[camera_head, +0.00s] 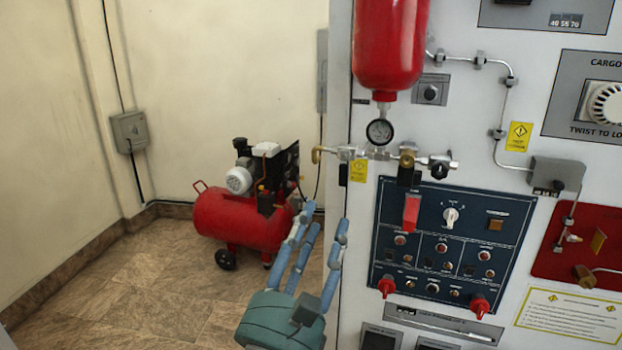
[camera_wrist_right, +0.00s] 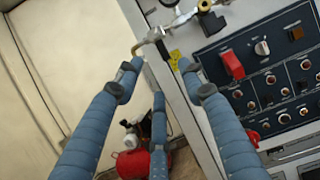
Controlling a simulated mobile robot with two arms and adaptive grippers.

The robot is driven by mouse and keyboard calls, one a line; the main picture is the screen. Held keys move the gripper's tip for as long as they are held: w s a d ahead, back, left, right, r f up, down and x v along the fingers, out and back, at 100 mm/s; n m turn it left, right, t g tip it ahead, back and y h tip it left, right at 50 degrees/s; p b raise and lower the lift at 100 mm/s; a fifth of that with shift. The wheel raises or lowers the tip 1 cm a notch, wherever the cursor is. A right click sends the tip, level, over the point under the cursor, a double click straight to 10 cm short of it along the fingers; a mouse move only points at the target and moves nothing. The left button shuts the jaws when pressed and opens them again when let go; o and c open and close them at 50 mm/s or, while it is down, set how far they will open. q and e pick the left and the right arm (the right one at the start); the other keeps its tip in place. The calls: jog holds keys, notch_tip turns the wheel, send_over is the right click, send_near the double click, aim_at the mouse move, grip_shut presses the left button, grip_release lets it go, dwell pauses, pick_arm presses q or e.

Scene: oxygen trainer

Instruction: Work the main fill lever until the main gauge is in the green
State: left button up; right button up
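A round gauge (camera_head: 380,132) hangs below a red cylinder (camera_head: 390,45); I cannot read its needle or any green zone. Under it runs a pipe manifold (camera_head: 375,153) with a brass, hook-like end (camera_head: 316,155), also in the wrist view (camera_wrist_right: 138,48). A red lever or switch cover (camera_head: 411,212) sits on the blue panel, also in the wrist view (camera_wrist_right: 232,65). I cannot tell which part is the main fill lever. My right gripper (camera_head: 322,226) is open and empty, fingers spread below the brass end (camera_wrist_right: 157,75), apparently apart from it. My left gripper is not in view.
The blue control panel (camera_head: 385,240) with knobs is right of my right gripper. A red panel (camera_head: 550,250) with a handle is farther right. A red compressor (camera_head: 235,220) stands on the floor behind. Open floor lies left of the cabinet.

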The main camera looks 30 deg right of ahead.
aim_at(340, 178)
jog(key=p+x, duration=0.3)
jog(key=x, duration=0.6)
jog(key=shift+s+r+p, duration=0.15)
jog(key=shift+p, duration=0.15)
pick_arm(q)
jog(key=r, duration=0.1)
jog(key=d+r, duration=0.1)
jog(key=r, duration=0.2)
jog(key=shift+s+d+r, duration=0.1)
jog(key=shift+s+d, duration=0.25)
pick_arm(e)
jog(key=shift+w+d+r, duration=0.1)
jog(key=shift+w+d, duration=0.4)
jog(key=shift+c, duration=0.5)
jog(key=c, duration=0.8)
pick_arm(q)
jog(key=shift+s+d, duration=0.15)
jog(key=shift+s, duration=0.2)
pick_arm(e)
grip_shut()
